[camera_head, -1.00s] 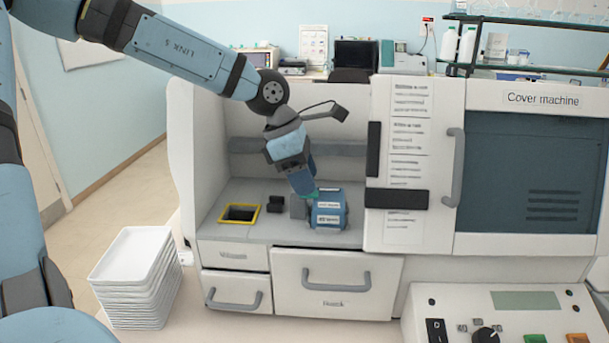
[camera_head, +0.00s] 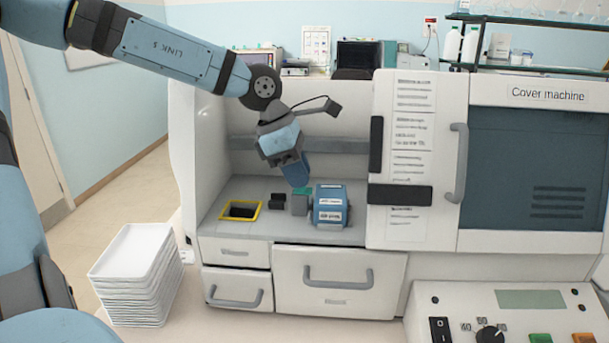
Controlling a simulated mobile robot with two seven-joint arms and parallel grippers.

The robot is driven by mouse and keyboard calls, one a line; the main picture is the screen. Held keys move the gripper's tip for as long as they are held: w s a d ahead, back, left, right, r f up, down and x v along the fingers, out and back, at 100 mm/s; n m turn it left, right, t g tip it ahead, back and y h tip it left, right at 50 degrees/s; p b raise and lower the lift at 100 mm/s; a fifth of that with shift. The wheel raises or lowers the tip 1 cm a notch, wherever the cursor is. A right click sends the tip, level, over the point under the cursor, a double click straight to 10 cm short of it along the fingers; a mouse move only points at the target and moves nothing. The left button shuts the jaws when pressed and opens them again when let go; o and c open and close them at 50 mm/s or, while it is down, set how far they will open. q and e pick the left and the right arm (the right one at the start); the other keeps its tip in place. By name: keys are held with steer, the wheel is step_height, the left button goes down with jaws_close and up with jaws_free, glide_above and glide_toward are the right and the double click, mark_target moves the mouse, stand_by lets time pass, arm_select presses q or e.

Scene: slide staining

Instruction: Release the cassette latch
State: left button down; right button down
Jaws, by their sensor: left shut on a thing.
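The blue cassette (camera_head: 330,206) with white labels stands inside the open bay of the machine, right beside a grey block (camera_head: 299,205). A small green piece (camera_head: 302,190), which looks like the latch, shows at the top of the grey block, left of the cassette. My left gripper (camera_head: 300,185) points down over it, shut on the green piece; its fingertips are small and partly hidden. My right gripper is not in view.
The white sliding door (camera_head: 405,225) stands close on the right. A stack of white trays (camera_head: 135,275) stands at the front left.

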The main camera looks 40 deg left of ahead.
arm_select(q)
steer(key=c, duration=1.1)
jaws_free()
steer(key=shift+a, duration=0.1)
steer(key=shift+o, duration=0.7)
steer(key=shift+s+a, duration=0.1)
steer(key=shift+s, duration=0.05)
steer(key=shift+r, duration=0.2)
steer(key=v, duration=1.3)
steer(key=shift+r, duration=0.2)
